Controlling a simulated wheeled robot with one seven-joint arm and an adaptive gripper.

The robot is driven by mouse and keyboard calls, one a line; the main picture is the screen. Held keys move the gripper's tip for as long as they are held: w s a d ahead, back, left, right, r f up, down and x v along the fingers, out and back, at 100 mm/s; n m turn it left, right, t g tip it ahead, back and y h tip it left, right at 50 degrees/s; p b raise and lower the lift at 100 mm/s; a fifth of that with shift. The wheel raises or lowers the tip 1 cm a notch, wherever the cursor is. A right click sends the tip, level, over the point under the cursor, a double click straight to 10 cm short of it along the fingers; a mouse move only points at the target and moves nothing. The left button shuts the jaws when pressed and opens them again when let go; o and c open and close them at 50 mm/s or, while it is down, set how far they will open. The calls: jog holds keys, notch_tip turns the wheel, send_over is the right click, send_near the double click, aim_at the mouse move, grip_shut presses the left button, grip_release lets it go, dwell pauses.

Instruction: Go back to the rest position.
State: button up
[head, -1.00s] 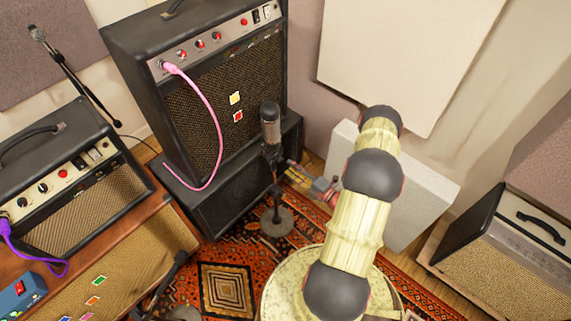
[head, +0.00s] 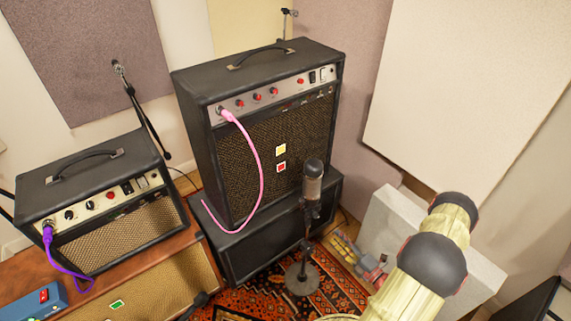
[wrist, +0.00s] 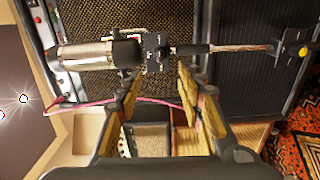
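My gripper (head: 345,243) is partly hidden there by the arm. In the wrist view my gripper (wrist: 160,72) is open, its two yellowish fingers spread with nothing seen held between them. A grey and black microphone (wrist: 88,55) lies sideways across that view just past the fingertips, with its mount (wrist: 157,52) in line with the gap. I cannot tell the exact distance. The microphone (head: 313,180) stands upright in the head view.
A tall black amp (head: 255,170) with a pink cable stands on a black cabinet (head: 265,250) beside the microphone. A smaller amp (head: 125,225) with a purple cable is at left. A pale panel (head: 385,225) leans at the wall. Patterned rug (head: 255,302) covers the floor.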

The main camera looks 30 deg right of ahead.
jog(key=s+a+r+n+g+y, duration=0.25)
jog(key=a+n+g+y, duration=0.2)
jog(key=a+n, duration=0.35)
jog(key=s+a+r+n+g+y, duration=0.25)
jog(key=a+n+y, duration=0.35)
jog(key=n, duration=0.4)
jog(key=s+a+r+n+g+h, duration=0.2)
jog(key=r+n+g+h, duration=0.2)
jog(key=r+n, duration=0.5)
jog(key=s+a+r+n+g+h, duration=0.1)
jog(key=a+r+n+g+h, duration=0.15)
jog(key=r+n, duration=0.65)
jog(key=s+a+r+n+g+h, duration=0.2)
jog(key=r+n+g+h, duration=0.4)
jog(key=n, duration=0.5)
jog(key=a+r+n+t, duration=0.6)
jog(key=a+r, duration=0.5)
jog(key=r, duration=0.4)
jog(key=shift+w+a+r+t+y, duration=0.25)
jog(key=shift+r+t+y, duration=0.15)
jog(key=shift+t, duration=0.15)
